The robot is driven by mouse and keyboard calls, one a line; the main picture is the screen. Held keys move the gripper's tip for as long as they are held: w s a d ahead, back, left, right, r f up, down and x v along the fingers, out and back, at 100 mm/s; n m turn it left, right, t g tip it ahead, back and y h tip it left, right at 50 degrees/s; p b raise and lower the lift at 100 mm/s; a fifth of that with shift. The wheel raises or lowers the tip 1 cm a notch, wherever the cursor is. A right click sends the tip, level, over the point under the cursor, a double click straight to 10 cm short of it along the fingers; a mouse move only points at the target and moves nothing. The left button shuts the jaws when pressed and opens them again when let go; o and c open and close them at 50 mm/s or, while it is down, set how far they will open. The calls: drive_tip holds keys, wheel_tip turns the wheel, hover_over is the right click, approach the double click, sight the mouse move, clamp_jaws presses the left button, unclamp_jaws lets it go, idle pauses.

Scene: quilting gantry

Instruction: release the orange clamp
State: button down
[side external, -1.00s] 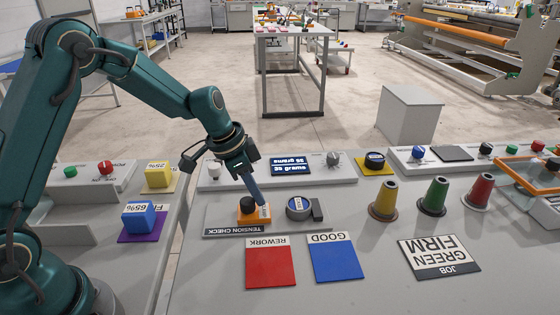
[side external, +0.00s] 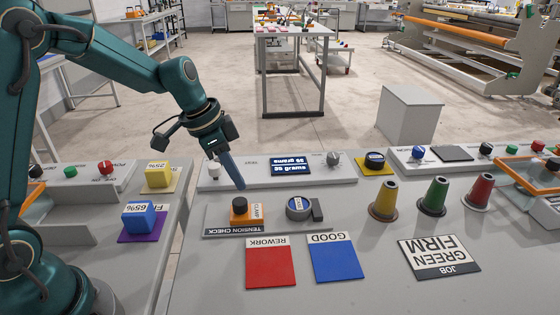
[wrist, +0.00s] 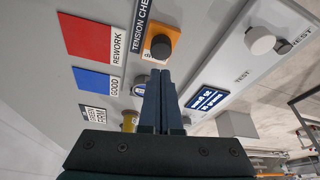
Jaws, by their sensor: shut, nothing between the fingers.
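The orange clamp (side external: 241,212) is an orange block with a black knob on top, sitting at the left of the grey tension check plate (side external: 221,220). In the wrist view the orange clamp (wrist: 160,42) shows just beyond the fingertips, its black knob facing the camera. My gripper (side external: 239,186) is shut and empty. In the side view its tips are above and slightly behind the clamp, apart from it. In the wrist view my gripper (wrist: 160,74) points up the picture. A round grey-and-blue device (side external: 299,207) sits on the same plate, right of the clamp.
A panel behind the plate carries a white knob (side external: 214,170), a display (side external: 291,166) reading 35 grams and a grey knob (side external: 333,159). Red REWORK (side external: 270,266) and blue GOOD (side external: 335,260) pads lie in front. Yellow, green and red cones (side external: 434,197) stand to the right.

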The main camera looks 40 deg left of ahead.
drive_tip(key=v, duration=0.5)
drive_tip(key=shift+w, duration=0.1)
drive_tip(key=shift+d, duration=0.1)
wheel_tip(320, 180, up, 5)
drive_tip(key=m+t, duration=0.1)
hover_over(233, 203)
drive_tip(key=s+d, duration=0.2)
drive_tip(key=s+d+r+n+t, duration=0.1)
drive_tip(key=s+d+r, duration=0.15)
drive_tip(key=s, duration=0.35)
drive_tip(key=s+f+n+y, duration=0.2)
drive_tip(key=s+f+n, duration=0.2)
drive_tip(key=s, duration=0.5)
drive_tip(key=shift+a+f+n, duration=0.4)
drive_tip(key=shift+n, duration=0.8)
